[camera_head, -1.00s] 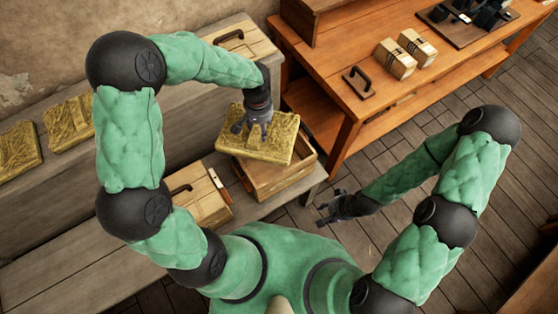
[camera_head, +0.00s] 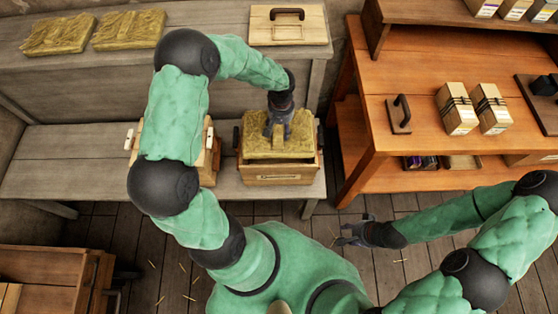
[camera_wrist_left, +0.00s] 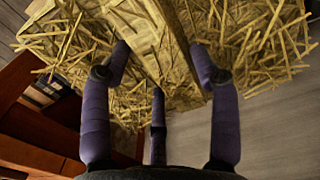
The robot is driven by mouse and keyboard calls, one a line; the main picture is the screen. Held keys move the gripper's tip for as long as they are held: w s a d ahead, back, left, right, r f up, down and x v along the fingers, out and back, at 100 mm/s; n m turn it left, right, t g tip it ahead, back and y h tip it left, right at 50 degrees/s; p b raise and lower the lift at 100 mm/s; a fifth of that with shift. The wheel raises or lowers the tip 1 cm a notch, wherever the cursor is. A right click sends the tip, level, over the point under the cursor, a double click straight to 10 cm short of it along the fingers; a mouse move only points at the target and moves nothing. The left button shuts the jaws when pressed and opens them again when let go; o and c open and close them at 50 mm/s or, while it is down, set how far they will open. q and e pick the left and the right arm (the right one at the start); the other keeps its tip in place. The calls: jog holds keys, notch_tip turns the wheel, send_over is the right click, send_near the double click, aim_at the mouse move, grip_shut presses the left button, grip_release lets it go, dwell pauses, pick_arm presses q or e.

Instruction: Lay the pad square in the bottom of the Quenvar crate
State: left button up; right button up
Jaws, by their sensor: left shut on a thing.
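A yellow straw pad (camera_head: 258,149) is held by my left gripper (camera_head: 278,132) over the mouth of a wooden crate (camera_head: 275,179) on the low bench. The pad's edges look roughly in line with the crate walls, and it hides the crate's inside. I cannot tell how far it sits above or inside the rim. The crate has a label too small to read. In the left wrist view, the gripper's three fingers (camera_wrist_left: 158,95) press into the pad's straw (camera_wrist_left: 262,45). My right gripper (camera_head: 350,234) is empty, its fingers spread, right of the bench.
Two more straw pads (camera_head: 58,34) (camera_head: 129,29) lie on the upper shelf beside a handled lid (camera_head: 290,30). Another wooden box (camera_head: 208,160) stands left of the crate, partly behind my arm. An orange table (camera_head: 430,105) with tied packets (camera_head: 457,108) stands to the right.

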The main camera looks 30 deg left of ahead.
pick_arm(q)
notch_tip(320, 180, down, 18)
jog(key=b, duration=0.6)
jog(key=shift+r, duration=0.2)
jog(key=shift+f+b, duration=0.35)
jog(key=shift+b, duration=0.2)
jog(key=shift+f+b, duration=0.3)
jog(key=shift+b, duration=0.05)
jog(key=o, duration=1.5)
